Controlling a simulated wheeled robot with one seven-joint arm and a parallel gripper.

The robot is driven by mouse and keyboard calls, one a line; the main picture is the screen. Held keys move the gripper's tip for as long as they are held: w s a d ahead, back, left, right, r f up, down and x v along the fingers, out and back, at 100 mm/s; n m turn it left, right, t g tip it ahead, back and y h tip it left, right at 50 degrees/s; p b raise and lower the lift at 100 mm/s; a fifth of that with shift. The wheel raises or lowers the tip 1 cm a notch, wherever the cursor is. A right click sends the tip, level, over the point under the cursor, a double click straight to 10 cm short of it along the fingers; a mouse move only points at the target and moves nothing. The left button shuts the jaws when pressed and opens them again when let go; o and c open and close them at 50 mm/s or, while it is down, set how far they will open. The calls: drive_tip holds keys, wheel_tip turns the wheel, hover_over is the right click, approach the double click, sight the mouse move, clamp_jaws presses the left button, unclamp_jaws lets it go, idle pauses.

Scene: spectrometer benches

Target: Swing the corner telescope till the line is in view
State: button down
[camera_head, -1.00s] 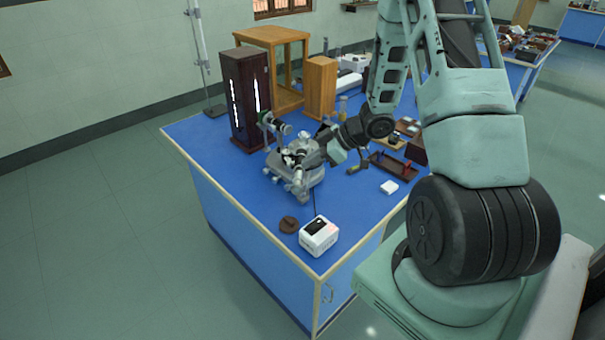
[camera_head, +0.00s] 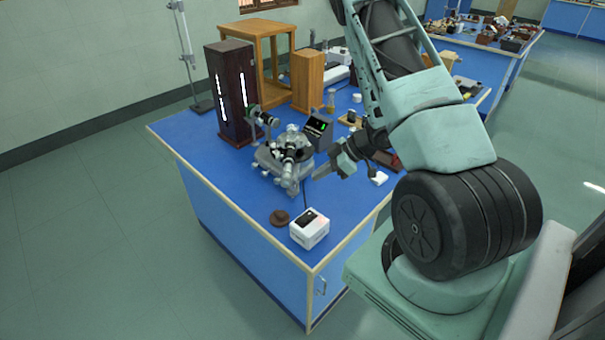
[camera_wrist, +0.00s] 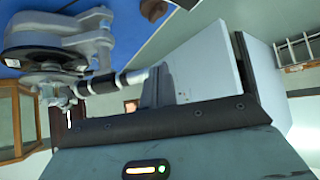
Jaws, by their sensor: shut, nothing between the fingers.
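The grey spectrometer (camera_head: 272,160) stands on the blue bench, with a round base and a dark telescope tube (camera_head: 289,158) pointing towards the bench front. Another tube (camera_head: 262,118) points back towards the dark lamp cabinet (camera_head: 232,92). In the wrist view the spectrometer (camera_wrist: 50,45) is at the left, and a black and silver tube (camera_wrist: 105,82) reaches right towards my gripper. My gripper (camera_head: 318,173) is shut and empty, just right of the spectrometer. In the wrist view its grey fingers (camera_wrist: 157,88) appear close to the tube's end; contact cannot be told.
A small display (camera_head: 318,130) stands behind the spectrometer. A white box (camera_head: 310,229) and a brown disc (camera_head: 280,217) lie near the front corner of the bench (camera_head: 245,216). The left bench top is clear.

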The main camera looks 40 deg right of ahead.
sight(289, 173)
drive_tip(key=shift+w+a+f+p, duration=0.3)
drive_tip(key=shift+w+a+p, duration=0.05)
drive_tip(key=shift+w+a, duration=0.3)
drive_tip(key=shift+w+a+f+p, duration=0.3)
drive_tip(key=shift+w+a+p, duration=0.1)
drive_tip(key=shift+w+a, duration=0.2)
drive_tip(key=shift+w+a+f+p, duration=0.35)
drive_tip(key=shift+w+a, duration=0.2)
drive_tip(key=shift+w, duration=0.1)
drive_tip(key=shift+w+a, duration=0.55)
drive_tip(key=shift+a, duration=0.05)
drive_tip(key=shift+s, duration=0.1)
